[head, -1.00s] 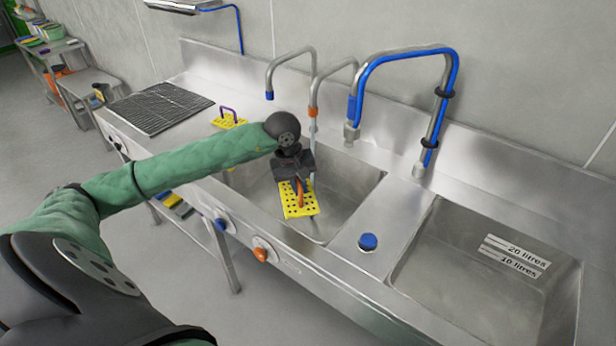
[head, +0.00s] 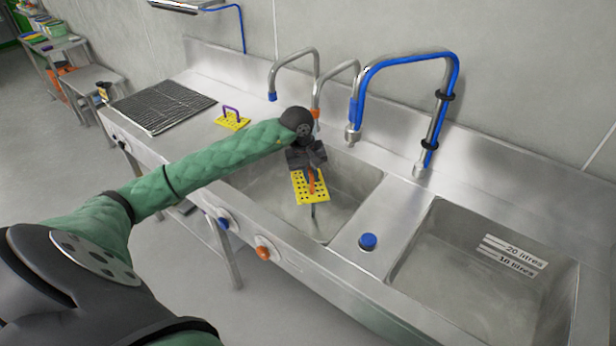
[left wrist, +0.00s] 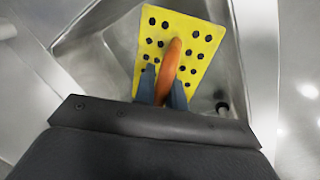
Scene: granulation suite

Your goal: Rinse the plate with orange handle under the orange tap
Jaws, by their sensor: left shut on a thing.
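The yellow perforated plate (head: 308,189) has an orange handle (head: 311,182). My left gripper (head: 310,170) is shut on that handle and holds the plate tilted over the left sink basin (head: 350,190). The plate also shows in the left wrist view (left wrist: 195,45), with the handle (left wrist: 170,65) between the fingers (left wrist: 160,92). The orange-marked tap (head: 340,70) stands behind my gripper, and its lower end is partly hidden by the gripper. I see no water running. An orange knob (head: 263,253) sits on the sink front. My right gripper is out of view.
A blue-marked tap (head: 293,55) and a large blue hose tap (head: 400,55) stand along the back. A second yellow plate with a purple handle (head: 231,112) lies near the drain rack (head: 165,105). The right basin (head: 440,260) is empty. A blue knob (head: 222,223) is on the front.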

